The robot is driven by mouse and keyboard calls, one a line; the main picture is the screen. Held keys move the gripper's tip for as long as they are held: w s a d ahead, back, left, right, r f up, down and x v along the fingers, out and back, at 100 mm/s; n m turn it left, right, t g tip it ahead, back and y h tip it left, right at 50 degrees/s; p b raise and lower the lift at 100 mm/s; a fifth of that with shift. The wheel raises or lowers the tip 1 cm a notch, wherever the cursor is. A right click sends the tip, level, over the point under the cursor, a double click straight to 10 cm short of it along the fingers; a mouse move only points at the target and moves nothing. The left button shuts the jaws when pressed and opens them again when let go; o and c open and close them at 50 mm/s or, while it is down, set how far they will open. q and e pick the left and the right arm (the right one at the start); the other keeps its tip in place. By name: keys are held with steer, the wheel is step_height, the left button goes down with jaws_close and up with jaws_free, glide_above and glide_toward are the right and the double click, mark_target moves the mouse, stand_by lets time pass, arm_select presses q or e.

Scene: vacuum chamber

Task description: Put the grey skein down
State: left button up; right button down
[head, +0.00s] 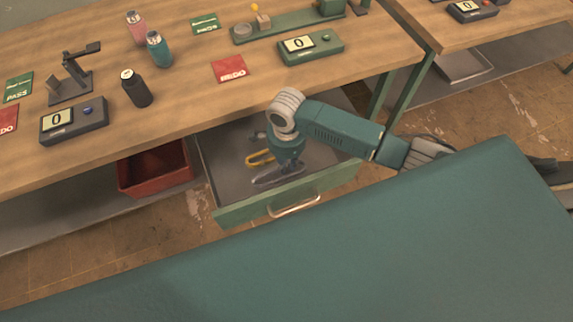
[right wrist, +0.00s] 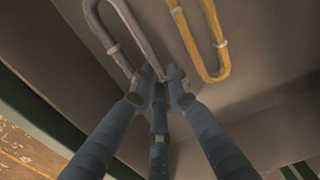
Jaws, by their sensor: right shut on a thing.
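My right gripper (head: 278,172) reaches down into the open drawer (head: 329,184) under the bench. In the right wrist view its fingers (right wrist: 160,88) are closed together on the near end of the grey skein (right wrist: 143,38), a grey looped strand. The rest of the skein stretches away from the fingertips. I cannot tell whether it touches the drawer floor. A yellow skein (right wrist: 217,74) lies beside it to the right, apart from the fingers; it also shows in the head view (head: 260,158). My left gripper is not in view.
A red bin (head: 155,170) stands left of the drawer on the lower shelf. The bench (head: 190,85) above holds several bottles, cards and devices with displays. The drawer's green front (head: 250,208) has a metal handle (head: 294,206). A green surface fills the lower right foreground.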

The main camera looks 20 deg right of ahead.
steer(key=shift+f, duration=0.75)
steer(key=shift+f, duration=0.15)
steer(key=c, duration=1.7)
jaws_free()
step_height(320, 180, up, 12)
steer(key=shift+r, duration=0.2)
